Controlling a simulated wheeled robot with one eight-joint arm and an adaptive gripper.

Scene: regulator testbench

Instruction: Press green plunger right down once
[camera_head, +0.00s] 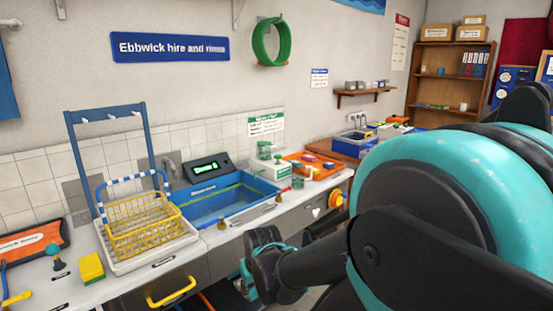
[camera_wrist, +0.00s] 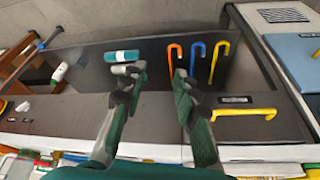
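In the head view, a teal-green ball knob on a short dark stem (camera_head: 54,252) stands upright on the counter at the left. In the head view my arm hangs in front of the counter, away from the knob.
A yellow sponge (camera_head: 91,268), a yellow wire basket (camera_head: 140,222) and a blue sink (camera_head: 228,203) occupy the counter (camera_head: 206,236). A yellow handle (camera_head: 171,291) juts from its front.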

